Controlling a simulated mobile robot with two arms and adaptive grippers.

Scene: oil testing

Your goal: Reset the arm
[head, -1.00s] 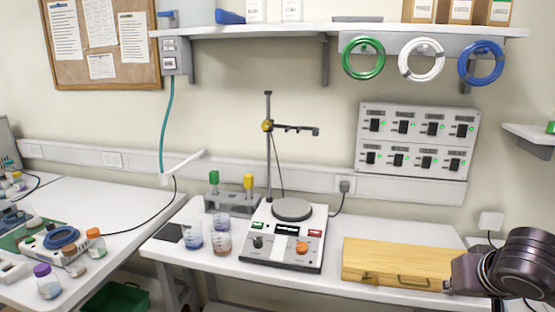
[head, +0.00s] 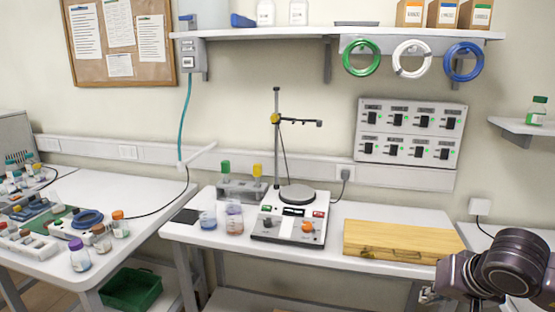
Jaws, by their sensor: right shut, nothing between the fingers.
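My right gripper (head: 428,295) is at the lower right of the head view, in front of the right end of the middle table. It is small and partly cut off by my wrist, and it holds nothing. My left gripper is not in view. A hotplate stirrer (head: 291,219) with a round grey plate stands on the middle table (head: 375,264), with a stand and clamp (head: 277,130) behind it. A closed wooden box (head: 402,242) lies to its right, left of and behind my right gripper.
Two beakers stand left of the stirrer, one with blue liquid (head: 208,220) and one with reddish liquid (head: 234,222). The left table (head: 125,187) carries several bottles. A green crate (head: 131,289) sits low between the tables. A shelf (head: 340,33) runs along the wall.

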